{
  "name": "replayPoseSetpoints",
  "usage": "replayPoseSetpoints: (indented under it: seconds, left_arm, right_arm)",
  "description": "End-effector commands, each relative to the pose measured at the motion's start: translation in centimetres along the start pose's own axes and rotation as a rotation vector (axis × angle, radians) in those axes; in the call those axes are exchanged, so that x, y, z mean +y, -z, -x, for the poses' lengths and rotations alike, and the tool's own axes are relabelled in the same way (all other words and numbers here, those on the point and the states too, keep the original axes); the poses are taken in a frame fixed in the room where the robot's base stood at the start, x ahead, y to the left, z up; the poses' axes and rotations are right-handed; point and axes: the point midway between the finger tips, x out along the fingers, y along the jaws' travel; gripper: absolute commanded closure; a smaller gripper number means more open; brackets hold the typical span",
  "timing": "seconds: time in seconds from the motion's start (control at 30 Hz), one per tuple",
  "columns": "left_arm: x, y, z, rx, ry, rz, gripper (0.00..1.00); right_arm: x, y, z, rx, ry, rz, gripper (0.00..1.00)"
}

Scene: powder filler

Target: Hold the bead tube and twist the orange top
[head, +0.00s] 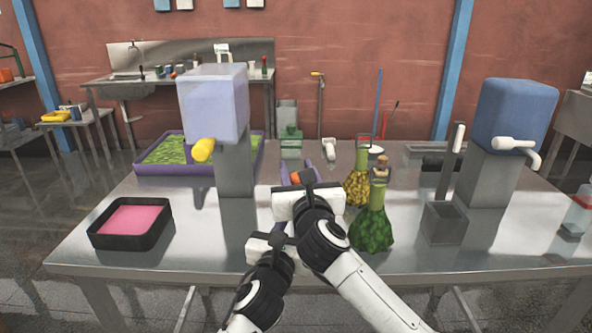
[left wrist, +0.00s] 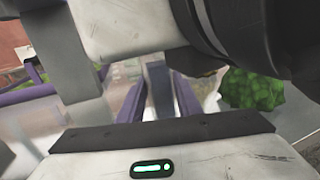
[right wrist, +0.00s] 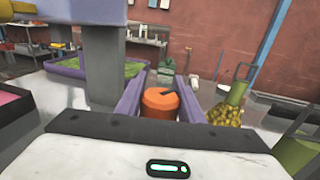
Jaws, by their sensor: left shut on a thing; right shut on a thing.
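The orange top (right wrist: 162,104) sits between the purple fingers of my right gripper (right wrist: 164,100) in the right wrist view, and the fingers are shut on it. In the head view a bit of the orange top (head: 296,177) shows between the fingers of the right gripper (head: 297,175). My left gripper (left wrist: 158,97) is lower and nearer, mostly behind my right arm in the head view. Its purple fingers are shut on a narrow grey upright piece (left wrist: 158,90), apparently the bead tube. The tube's body is otherwise hidden by my grippers, so its tilt cannot be told.
Flasks of yellow (head: 357,187) and green beads (head: 371,229) stand close to the right of my grippers. A dispenser (head: 235,165) with a yellow knob and a pink tray (head: 131,222) are left. A blue dispenser (head: 515,115) and an open grey box (head: 445,223) are right.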

Motion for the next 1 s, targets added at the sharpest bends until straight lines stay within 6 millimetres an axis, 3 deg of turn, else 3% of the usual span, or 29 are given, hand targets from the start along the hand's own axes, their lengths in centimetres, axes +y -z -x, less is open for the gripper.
replayPoseSetpoints:
  seconds: [0.17, 0.2, 0.3, 0.67, 1.0]
  left_arm:
    - [-0.1, 0.4, 0.1, 0.007, 0.001, -0.002, 0.96]
    - [-0.1, 0.4, 0.1, 0.007, 0.001, -0.002, 0.96]
    - [-0.1, 0.4, 0.1, 0.007, 0.001, -0.001, 0.96]
    - [0.1, 0.4, 0.0, 0.007, -0.002, 0.0, 0.96]
    - [0.2, 0.3, 0.0, 0.006, -0.004, 0.0, 0.96]
  right_arm:
    - [0.1, -0.5, 0.0, -0.009, -0.004, -0.001, 0.88]
    - [0.1, -0.5, 0.0, -0.009, -0.004, -0.001, 0.59]
    - [0.1, -0.4, 0.0, -0.007, -0.003, 0.0, 0.47]
    - [0.0, -0.8, 0.0, -0.004, 0.0, 0.0, 0.47]
    - [0.1, -7.0, 0.0, -0.008, -0.002, -0.003, 0.47]
